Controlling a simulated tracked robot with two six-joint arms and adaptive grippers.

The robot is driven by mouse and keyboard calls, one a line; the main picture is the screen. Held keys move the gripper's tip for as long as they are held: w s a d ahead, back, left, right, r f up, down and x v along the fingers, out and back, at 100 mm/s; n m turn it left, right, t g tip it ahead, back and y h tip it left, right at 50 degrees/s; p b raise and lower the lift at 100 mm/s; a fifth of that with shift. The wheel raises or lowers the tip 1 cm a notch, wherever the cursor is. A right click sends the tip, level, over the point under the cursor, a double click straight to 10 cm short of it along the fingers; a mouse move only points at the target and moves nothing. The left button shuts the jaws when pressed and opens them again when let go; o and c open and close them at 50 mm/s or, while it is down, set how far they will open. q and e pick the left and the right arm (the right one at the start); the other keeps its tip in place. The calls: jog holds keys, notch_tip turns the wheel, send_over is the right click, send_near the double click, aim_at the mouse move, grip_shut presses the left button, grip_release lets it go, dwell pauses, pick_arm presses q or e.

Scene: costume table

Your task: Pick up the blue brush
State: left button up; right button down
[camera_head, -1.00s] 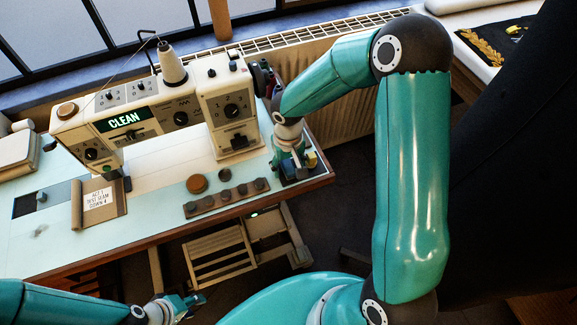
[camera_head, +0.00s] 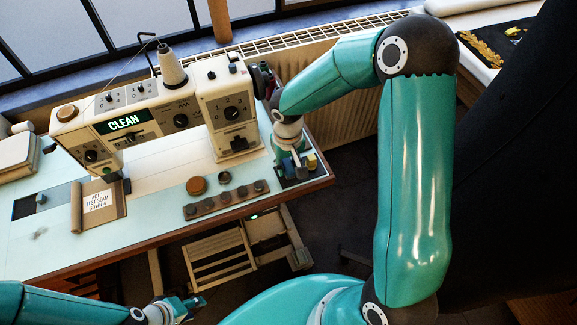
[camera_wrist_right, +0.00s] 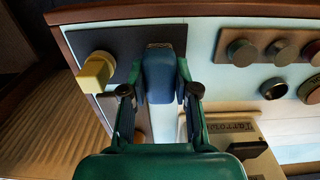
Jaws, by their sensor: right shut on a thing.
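The blue brush (camera_wrist_right: 160,75) stands between the fingers of my right gripper (camera_wrist_right: 160,92) in the right wrist view. My right gripper is shut on it, with one finger on each side. In the head view my right gripper (camera_head: 293,163) is low over the table's right corner, and the blue brush (camera_head: 287,167) shows only as a small patch there. The brush's lower part is hidden by the gripper. My left gripper (camera_head: 194,303) is at the bottom left of the head view, apart from the table; its finger opening is too small to judge.
A dark mat (camera_wrist_right: 122,45) lies under the brush, with a yellow block (camera_wrist_right: 97,72) beside it. The sewing machine (camera_head: 150,110) stands close left of my right gripper. A rack of round knobs (camera_head: 226,200) lies on the table. The table edge (camera_head: 325,182) is close on the right.

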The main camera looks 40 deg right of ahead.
aim_at(288, 164)
notch_tip(288, 164, up, 19)
dwell(0.4)
jog(key=c, duration=1.6)
grip_release()
jog(key=shift+f, duration=0.1)
jog(key=shift+c, duration=1.4)
